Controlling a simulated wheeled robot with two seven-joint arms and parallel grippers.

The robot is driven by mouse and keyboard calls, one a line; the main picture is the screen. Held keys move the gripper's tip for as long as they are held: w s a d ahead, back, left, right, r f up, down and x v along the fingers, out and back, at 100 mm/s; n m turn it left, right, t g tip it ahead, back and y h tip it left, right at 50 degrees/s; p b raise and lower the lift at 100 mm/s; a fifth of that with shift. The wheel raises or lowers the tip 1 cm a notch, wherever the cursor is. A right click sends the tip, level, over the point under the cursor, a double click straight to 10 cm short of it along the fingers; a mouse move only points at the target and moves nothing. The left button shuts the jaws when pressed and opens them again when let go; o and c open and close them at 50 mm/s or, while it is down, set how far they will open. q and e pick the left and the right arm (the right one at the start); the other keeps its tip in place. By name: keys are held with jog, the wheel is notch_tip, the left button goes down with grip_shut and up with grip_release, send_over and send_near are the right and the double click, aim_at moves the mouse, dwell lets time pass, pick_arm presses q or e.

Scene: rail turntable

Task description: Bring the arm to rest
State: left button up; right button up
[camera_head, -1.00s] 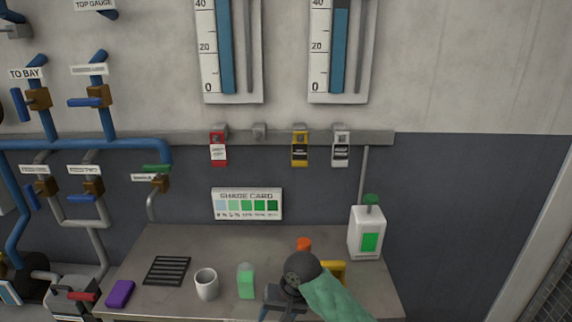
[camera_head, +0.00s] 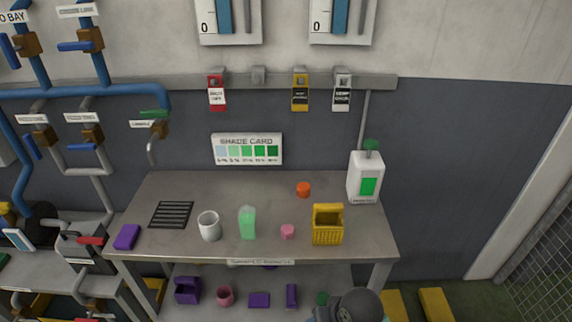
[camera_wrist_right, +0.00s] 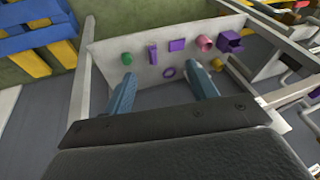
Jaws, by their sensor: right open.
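My right arm shows at the bottom of the head view as a dark round wrist part (camera_head: 358,305), in front of the bench's lower shelf. Its fingers are cut off or hidden there. In the right wrist view my right gripper (camera_wrist_right: 160,82) has two blue-grey fingers spread apart with nothing between them. Beyond the fingers is the pale lower shelf (camera_wrist_right: 110,60) with small objects on it, and I see no contact with them. My left gripper is in neither view.
Purple items and a pink cup (camera_head: 226,296) are below. Yellow blocks (camera_head: 436,304) lie right.

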jog(key=s+d+f+h, duration=0.1)
jog(key=s+d+h, duration=0.2)
jog(key=s+d, duration=0.9)
jog(key=s+a+f+b+x, duration=0.1)
jog(key=s+x, duration=0.2)
jog(key=x, duration=1.1)
jog(key=s+a+x, duration=0.1)
jog(key=s+x, duration=0.1)
jog(key=x, duration=1.2)
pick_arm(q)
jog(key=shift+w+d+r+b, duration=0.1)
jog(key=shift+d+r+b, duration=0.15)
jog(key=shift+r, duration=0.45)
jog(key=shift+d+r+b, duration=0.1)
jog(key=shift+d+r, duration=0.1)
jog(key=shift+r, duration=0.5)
pick_arm(e)
jog(key=s+f, duration=0.4)
jog(key=f, duration=0.7)
jog(key=s+f+g, duration=0.1)
jog(key=s+f, duration=0.3)
jog(key=f, duration=0.7)
jog(key=shift+n, duration=0.3)
